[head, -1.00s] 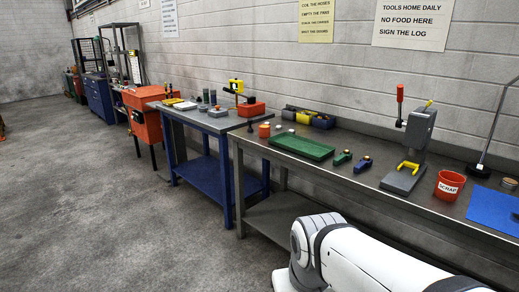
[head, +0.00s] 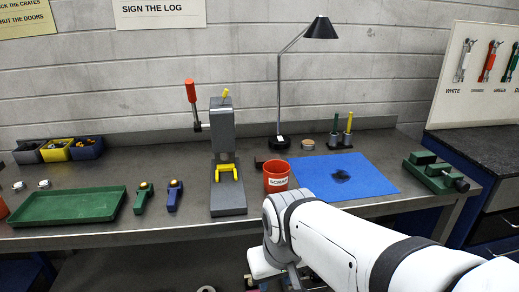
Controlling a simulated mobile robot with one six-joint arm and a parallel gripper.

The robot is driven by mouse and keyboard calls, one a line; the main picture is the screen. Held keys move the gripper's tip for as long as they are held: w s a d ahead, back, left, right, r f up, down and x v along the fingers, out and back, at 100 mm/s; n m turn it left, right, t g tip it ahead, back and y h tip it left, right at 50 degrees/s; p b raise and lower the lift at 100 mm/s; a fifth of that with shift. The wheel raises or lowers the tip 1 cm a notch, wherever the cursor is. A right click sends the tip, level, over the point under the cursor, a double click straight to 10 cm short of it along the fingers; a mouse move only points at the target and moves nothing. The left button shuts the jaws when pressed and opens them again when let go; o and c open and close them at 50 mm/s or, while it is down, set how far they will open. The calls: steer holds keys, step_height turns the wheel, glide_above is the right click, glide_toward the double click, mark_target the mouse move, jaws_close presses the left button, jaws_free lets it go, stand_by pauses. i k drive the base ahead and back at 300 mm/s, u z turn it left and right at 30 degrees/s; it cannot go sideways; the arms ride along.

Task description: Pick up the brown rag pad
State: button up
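I cannot make out a brown rag pad for certain. A small dark brownish item (head: 259,163) lies on the bench left of the lamp base, too small to identify. A dark blotch (head: 340,176) shows on the blue mat (head: 374,182); I cannot tell whether it is a stain or a flat cloth. My white arm reaches in from the lower right, in front of the bench. Its wrist is near the bench's front edge, below the red scrap cup (head: 277,176). My gripper's fingers do not show.
The grey bench (head: 110,232) holds a green tray (head: 68,205), two small clamps, a press with a red handle (head: 226,165), a black lamp (head: 280,142), a round tin (head: 308,144), a pen holder and a green vise (head: 436,174). A tool board stands at right.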

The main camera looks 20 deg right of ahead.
mark_target(260, 160)
steer(key=z, duration=0.3)
steer(key=i, duration=0.65)
steer(key=z, duration=0.25)
steer(key=k, duration=0.9)
steer(key=z, duration=0.2)
steer(key=i, duration=1.4)
steer(key=u, duration=0.05)
